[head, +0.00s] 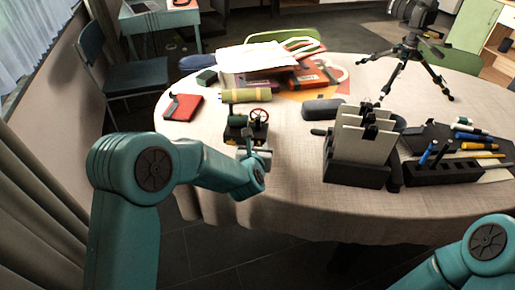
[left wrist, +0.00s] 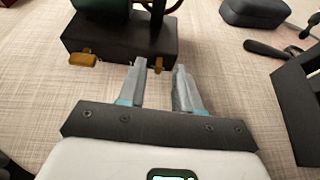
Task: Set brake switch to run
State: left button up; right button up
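The left wrist view shows the base front (left wrist: 120,42) with two brass-coloured tabs, a left one (left wrist: 83,60) and a right one (left wrist: 157,65). I cannot tell which is the brake switch or read any marking. My left gripper (head: 254,146) is in front of the base. In the left wrist view its fingers (left wrist: 161,72) are apart, with the right tab between the tips. My right gripper is out of view; only its arm shows.
A black holder with upright cards (head: 362,140) stands right of the machine, with a dark case (head: 322,107) behind it. A red notebook (head: 183,107) lies at the left. Books and a yellow roll (head: 246,96) lie behind. The tablecloth in front is clear.

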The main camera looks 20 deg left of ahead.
pick_arm(q)
jog(key=v, duration=1.6)
jog(key=shift+s+b, duration=0.15)
jog(key=shift+b, duration=0.25)
